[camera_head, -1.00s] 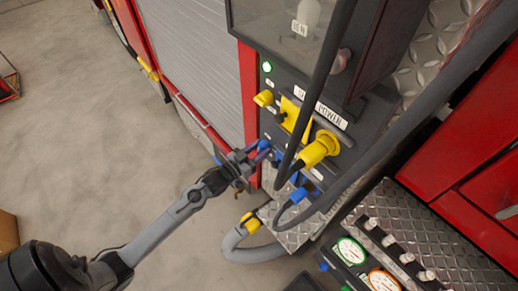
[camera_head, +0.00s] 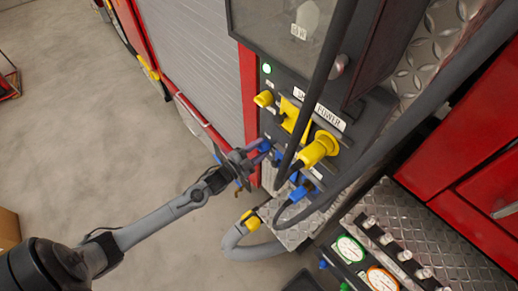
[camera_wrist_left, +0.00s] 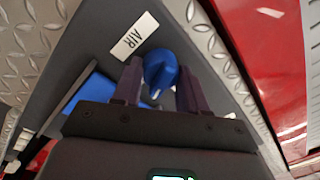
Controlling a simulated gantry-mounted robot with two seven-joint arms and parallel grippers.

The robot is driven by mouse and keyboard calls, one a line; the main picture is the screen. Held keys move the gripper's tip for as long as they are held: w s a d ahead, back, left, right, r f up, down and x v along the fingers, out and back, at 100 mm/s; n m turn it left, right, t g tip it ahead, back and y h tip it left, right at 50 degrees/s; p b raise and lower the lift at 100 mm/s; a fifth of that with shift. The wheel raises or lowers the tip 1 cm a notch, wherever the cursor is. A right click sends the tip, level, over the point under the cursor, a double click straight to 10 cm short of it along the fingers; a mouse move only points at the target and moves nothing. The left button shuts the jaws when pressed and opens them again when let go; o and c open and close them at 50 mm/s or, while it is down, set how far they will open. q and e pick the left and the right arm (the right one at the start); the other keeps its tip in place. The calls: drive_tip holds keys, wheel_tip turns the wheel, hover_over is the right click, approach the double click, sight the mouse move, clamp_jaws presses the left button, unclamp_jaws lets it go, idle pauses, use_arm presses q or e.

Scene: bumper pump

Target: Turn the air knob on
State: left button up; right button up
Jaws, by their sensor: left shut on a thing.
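The blue air knob (camera_wrist_left: 160,70) sits between the two dark fingers of my left gripper (camera_wrist_left: 158,88) in the left wrist view. A white label reading AIR (camera_wrist_left: 134,36) is beside it. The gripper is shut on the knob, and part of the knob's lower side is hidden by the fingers. In the head view the left gripper (camera_head: 257,153) reaches the lower left of the dark panel, where the blue knob (camera_head: 264,145) shows at its fingertips. My right gripper is not in view.
A yellow plug (camera_head: 319,149) with a black cable and blue connectors (camera_head: 300,192) are right of the gripper. A green light (camera_head: 267,69) is lit higher on the panel. A grey hose (camera_head: 240,245) hangs below. Open floor (camera_head: 90,150) lies to the left.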

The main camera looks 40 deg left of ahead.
use_arm(q)
drive_tip(key=shift+m, duration=2.3)
drive_tip(key=o, duration=1.1)
drive_tip(key=shift+c, duration=0.2)
drive_tip(key=s+a, duration=0.2)
drive_tip(key=s, duration=0.8)
drive_tip(key=shift+s+f, duration=0.3)
drive_tip(key=shift+f, duration=0.05)
